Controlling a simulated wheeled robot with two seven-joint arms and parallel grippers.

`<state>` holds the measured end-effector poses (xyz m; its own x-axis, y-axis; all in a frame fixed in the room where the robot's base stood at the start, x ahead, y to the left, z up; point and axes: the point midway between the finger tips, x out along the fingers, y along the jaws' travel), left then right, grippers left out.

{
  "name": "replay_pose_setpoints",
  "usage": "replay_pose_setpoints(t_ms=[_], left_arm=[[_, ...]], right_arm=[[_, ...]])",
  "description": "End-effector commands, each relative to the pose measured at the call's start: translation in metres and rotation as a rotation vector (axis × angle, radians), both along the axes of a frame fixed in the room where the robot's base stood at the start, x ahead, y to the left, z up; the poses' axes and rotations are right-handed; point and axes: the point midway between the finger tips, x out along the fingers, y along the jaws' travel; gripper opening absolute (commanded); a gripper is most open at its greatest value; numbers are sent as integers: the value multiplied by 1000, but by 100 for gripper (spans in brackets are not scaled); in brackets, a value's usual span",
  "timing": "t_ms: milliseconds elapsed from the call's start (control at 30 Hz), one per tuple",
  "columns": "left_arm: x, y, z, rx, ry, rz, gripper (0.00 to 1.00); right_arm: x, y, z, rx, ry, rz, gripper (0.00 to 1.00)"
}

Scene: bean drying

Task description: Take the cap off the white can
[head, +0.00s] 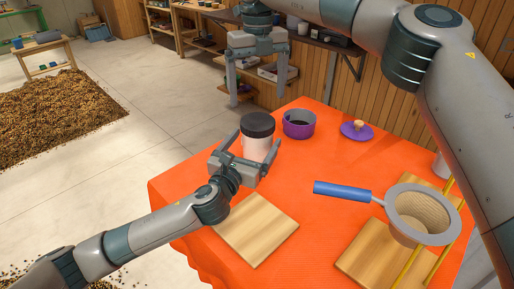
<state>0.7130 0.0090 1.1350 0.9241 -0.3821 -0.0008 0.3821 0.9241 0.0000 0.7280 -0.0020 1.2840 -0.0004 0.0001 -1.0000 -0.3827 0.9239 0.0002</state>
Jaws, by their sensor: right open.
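The white can (256,150) stands on the orange-covered table (325,160) near its back left side. Its wide black cap (258,124) is on top. My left gripper (257,138) reaches in from the lower left, with one finger on each side of the can's body, and appears shut on it. Its palm hides the lower part of the can. My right gripper (259,101) hangs above and a little behind the cap, fingers pointing down. It is open, and nothing is between its fingers.
A purple pot (298,125) stands just right of the can, and a purple lid (357,131) lies farther right. A wooden board (255,228) lies in front. A blue-handled sieve (421,214) is over another board (366,258) at the right. The middle of the table is clear.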

Motion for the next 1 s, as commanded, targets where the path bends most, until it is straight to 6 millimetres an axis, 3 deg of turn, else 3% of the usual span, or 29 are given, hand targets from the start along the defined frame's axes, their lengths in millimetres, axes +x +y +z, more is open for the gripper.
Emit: replay_pose_setpoints(t_ms=[167,200,533,767,1000], left_arm=[[0,0,0,0,0,0,89],[0,0,0,0,0,0,84],[0,0,0,0,0,0,7],[-1,0,0,0,0,-1,7],[-1,0,0,0,0,-1,7]], right_arm=[[0,0,0,0,0,0,90],[0,0,0,0,0,0,90],[0,0,0,0,0,-2,90],[0,0,0,0,0,-78,90],[0,0,0,0,0,-324,90]])
